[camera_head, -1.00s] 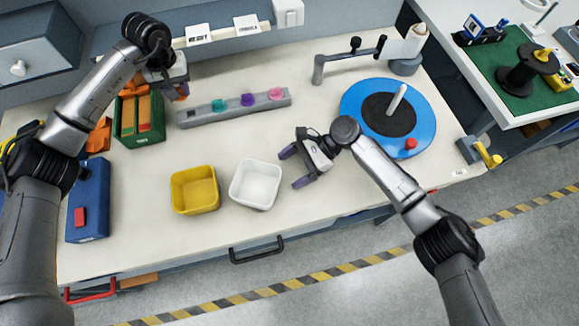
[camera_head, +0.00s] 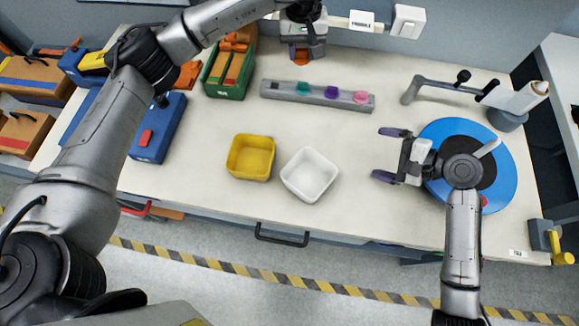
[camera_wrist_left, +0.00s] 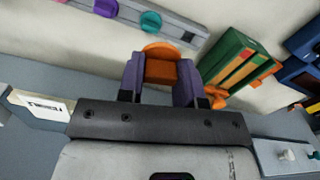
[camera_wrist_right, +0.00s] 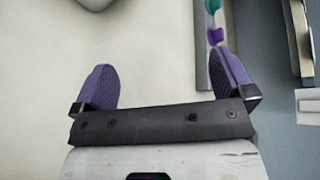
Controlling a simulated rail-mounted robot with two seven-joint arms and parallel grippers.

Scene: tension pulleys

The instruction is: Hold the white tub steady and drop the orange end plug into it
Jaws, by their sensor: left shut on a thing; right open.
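The white tub (camera_head: 306,188) stands upright and empty on the worktable, right of the yellow tub. My left gripper (camera_head: 302,58) is at the back of the table behind the grey rack, shut on the orange end plug (camera_head: 301,61). In the left wrist view the plug (camera_wrist_left: 162,68) sits between the purple fingers, its round head beyond the fingertips. My right gripper (camera_head: 384,155) is open and empty, right of the white tub and apart from it, its fingers pointing left. The right wrist view shows the open fingers (camera_wrist_right: 165,85) with bare tabletop between them.
The grey rack (camera_head: 275,94) holds teal, purple and pink plugs. A yellow tub (camera_head: 250,172) stands left of the white one. A green bin (camera_head: 228,88) and blue box (camera_head: 165,125) are at left. A blue turntable (camera_head: 505,170) is under my right arm. The front middle is clear.

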